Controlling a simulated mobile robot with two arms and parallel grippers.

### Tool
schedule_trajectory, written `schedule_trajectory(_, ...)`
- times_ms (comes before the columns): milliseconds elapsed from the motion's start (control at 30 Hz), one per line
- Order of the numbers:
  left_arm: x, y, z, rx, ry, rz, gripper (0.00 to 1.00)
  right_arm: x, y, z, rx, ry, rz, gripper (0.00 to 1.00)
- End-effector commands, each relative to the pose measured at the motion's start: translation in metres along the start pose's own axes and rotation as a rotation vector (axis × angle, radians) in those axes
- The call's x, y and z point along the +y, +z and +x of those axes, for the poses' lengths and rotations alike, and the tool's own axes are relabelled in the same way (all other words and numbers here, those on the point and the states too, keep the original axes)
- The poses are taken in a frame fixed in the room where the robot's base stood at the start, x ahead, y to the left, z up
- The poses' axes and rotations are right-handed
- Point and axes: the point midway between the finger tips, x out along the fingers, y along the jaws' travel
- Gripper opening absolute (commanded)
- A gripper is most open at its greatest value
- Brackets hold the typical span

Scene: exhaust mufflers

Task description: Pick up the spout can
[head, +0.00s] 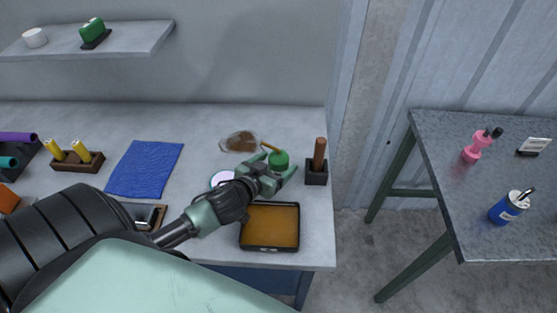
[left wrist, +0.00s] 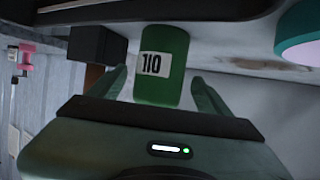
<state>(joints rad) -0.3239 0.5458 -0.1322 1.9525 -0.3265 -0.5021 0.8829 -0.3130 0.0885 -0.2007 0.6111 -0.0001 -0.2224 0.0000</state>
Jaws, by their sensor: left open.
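The spout can (head: 279,159) is a small green can with a yellow spout pointing up and left; it stands on the grey workbench near its right end. In the left wrist view the green can (left wrist: 163,62) shows a white label with black marks, and its spout is out of sight. My left gripper (head: 275,167) is open, with one finger on each side of the can. In the left wrist view the gripper (left wrist: 158,80) shows gaps between fingers and can. My right gripper is not in view.
A black holder with a brown handle (head: 318,163) stands just right of the can. An amber-filled black tray (head: 270,247) lies in front, and a brown-filled clear item (head: 239,142) lies behind left. A blue cloth (head: 145,168) lies further left. A separate table (head: 455,180) stands right.

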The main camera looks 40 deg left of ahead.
Motion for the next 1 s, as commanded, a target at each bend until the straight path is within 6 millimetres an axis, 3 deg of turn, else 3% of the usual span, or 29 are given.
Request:
schedule_trajectory(233, 0.003, -0.002, 0.034, 0.002, 0.0, 0.001, 0.78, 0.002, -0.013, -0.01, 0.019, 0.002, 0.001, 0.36)
schedule_trajectory(567, 0.003, 0.0, 0.04, 0.001, 0.001, 0.0, 0.78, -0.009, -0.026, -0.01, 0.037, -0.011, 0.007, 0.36)
schedule_trajectory(800, 0.003, 0.0, 0.04, 0.0, 0.001, 0.0, 0.12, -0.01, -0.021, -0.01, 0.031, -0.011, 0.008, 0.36)
schedule_trajectory(1000, 0.003, -0.001, 0.039, 0.002, 0.002, 0.0, 0.12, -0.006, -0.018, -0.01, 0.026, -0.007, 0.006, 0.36)
